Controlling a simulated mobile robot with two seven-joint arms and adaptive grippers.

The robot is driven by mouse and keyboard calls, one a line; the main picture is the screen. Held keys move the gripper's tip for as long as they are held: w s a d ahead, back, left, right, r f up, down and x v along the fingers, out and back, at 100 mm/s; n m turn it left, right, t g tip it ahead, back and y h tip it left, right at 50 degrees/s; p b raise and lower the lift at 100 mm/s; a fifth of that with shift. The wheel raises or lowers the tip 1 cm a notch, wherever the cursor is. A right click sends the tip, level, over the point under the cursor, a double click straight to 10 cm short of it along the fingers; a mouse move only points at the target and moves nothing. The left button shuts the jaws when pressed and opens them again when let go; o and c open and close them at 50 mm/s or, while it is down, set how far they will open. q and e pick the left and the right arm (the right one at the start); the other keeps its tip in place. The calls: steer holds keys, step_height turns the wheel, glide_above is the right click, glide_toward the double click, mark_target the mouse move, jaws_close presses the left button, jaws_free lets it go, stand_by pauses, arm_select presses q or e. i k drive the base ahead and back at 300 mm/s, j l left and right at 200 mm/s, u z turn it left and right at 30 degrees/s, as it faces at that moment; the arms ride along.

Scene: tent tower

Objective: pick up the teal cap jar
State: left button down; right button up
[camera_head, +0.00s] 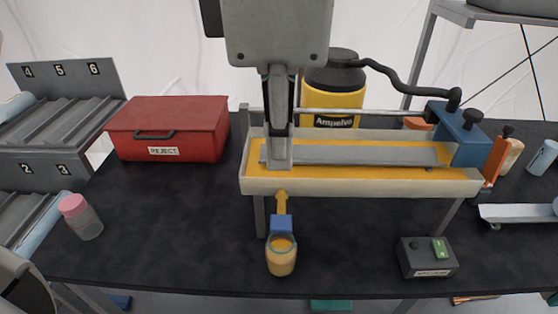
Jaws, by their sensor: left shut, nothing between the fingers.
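I cannot make out a jar with a clearly teal cap. A small clear jar with a pink cap (80,216) stands tilted in the picture at the left of the dark table. An amber jar (281,262) with a blue-green rim stands near the front edge, under a blue nozzle (281,223). My left gripper (278,160) hangs from the top centre, seen edge-on, with its fingers shut and empty. Its tips overlap the yellow trough (370,173) in the picture; contact cannot be told. My right gripper is not in view.
A red REJECT box (168,128) is at the back left beside numbered grey racks (62,80). A yellow, black-lidded drum (335,95) stands behind the trough. A dark control box (427,258) with a green switch is front right. The table's left centre is clear.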

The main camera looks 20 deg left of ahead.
mark_target(281, 248)
steer(key=k, duration=1)
